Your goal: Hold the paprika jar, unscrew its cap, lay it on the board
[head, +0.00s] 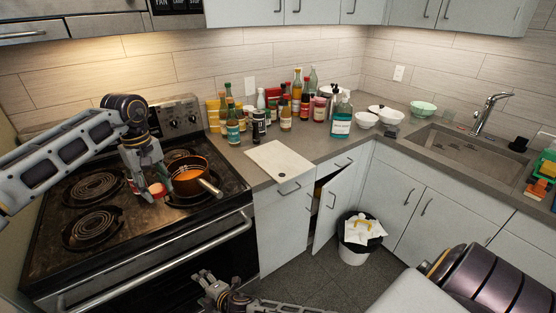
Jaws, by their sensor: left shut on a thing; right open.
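My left gripper (153,190) is over the coil stove, just left of the orange pot. It is shut on a small jar (157,188) with red showing, taken to be the paprika jar. The fingers hide most of it, and I cannot tell whether its cap is on. The white board (279,163) lies flat on the counter right of the stove, with nothing resting on its surface except a small dark spot near the front. My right gripper (212,285) is open and empty, low in front of the oven door, well apart from the jar.
Several bottles and jars (262,120) crowd the counter behind the board. A cabinet door (333,208) stands open below the counter. A bin (354,243) stands on the floor.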

